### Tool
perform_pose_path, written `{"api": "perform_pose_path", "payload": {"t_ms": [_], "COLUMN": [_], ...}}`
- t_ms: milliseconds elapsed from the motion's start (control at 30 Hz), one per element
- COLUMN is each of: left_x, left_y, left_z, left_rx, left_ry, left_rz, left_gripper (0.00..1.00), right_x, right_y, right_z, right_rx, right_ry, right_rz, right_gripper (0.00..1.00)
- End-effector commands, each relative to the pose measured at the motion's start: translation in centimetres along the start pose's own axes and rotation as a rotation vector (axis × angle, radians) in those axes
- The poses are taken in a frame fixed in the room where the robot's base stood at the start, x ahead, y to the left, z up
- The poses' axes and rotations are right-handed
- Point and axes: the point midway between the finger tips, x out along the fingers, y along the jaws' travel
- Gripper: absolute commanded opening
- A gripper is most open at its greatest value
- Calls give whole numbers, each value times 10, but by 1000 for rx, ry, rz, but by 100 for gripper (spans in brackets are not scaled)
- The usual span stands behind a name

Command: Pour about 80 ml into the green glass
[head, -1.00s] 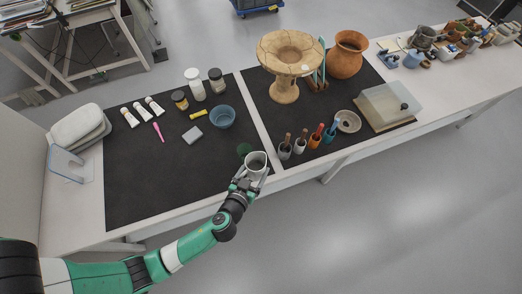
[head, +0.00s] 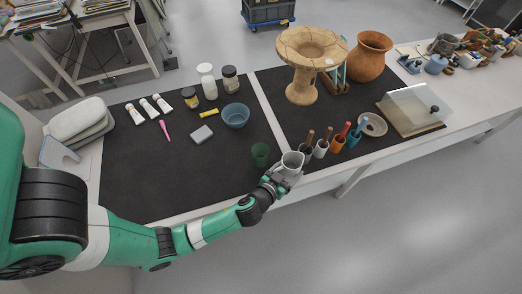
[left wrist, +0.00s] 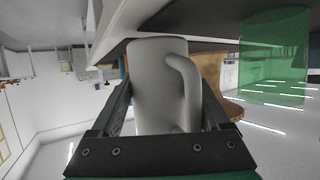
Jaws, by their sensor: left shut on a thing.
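The green glass (head: 260,154) stands on the dark mat near the front edge of the table. It also shows at the right of the left wrist view (left wrist: 275,58). My left gripper (head: 279,178) is shut on a white jug (head: 292,162), just right of the glass. In the left wrist view the jug (left wrist: 158,85) fills the space between the fingers, with its handle facing the camera. The jug and the glass look apart. I cannot see what is inside either one. My right gripper is not in view.
Several tools in cups (head: 321,148) stand close to the right of the jug. A blue bowl (head: 236,116) and a grey block (head: 202,134) lie behind the glass. A large pedestal vessel (head: 303,85) stands further back. The mat left of the glass is clear.

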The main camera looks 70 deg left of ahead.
Motion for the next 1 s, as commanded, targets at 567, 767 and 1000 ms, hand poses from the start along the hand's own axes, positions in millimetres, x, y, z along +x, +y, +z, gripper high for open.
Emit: {"api": "perform_pose_path", "payload": {"t_ms": [567, 767, 1000], "left_x": [-4, -7, -12], "left_y": [-11, -18, -27], "left_z": [-6, -10, -20], "left_rx": [-196, -316, -455], "left_ry": [28, 45, 65], "left_rz": [79, 128, 186], "left_gripper": [6, 6, 6], "right_x": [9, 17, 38], "right_y": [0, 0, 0], "right_z": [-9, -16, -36], "right_rx": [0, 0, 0], "right_ry": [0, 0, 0], "right_rz": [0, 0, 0], "right_gripper": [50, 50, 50]}}
